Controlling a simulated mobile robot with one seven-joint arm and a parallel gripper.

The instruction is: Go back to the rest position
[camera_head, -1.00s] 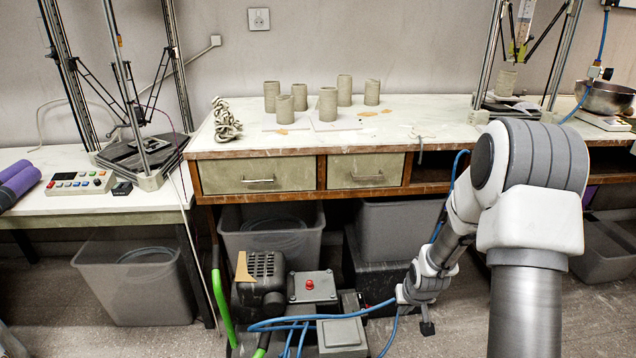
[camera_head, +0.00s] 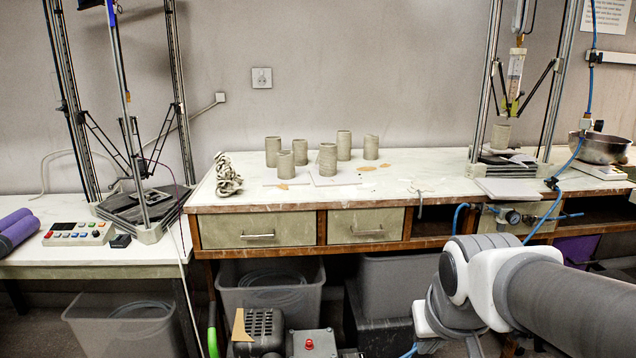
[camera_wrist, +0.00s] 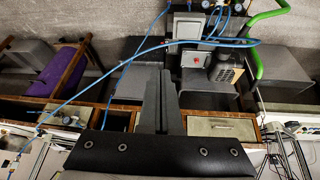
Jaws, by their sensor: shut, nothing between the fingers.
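My gripper (camera_wrist: 161,103) shows in the wrist view as dark fingers, shut with nothing between them. The wrist view looks toward the floor and the bench front, with the drawers seen upside down. In the head view my arm comes in from the lower right, folded low in front of the bench. My gripper is out of the head view, below its bottom edge. It touches nothing that I can see.
The white bench (camera_head: 440,180) holds several grey clay cylinders (camera_head: 327,158) and a coiled clay heap (camera_head: 228,175). Delta printer frames stand left and right. Grey bins (camera_head: 130,325) and a compressor (camera_head: 258,330) with blue hoses lie below. A control box (camera_head: 78,234) sits on the left table.

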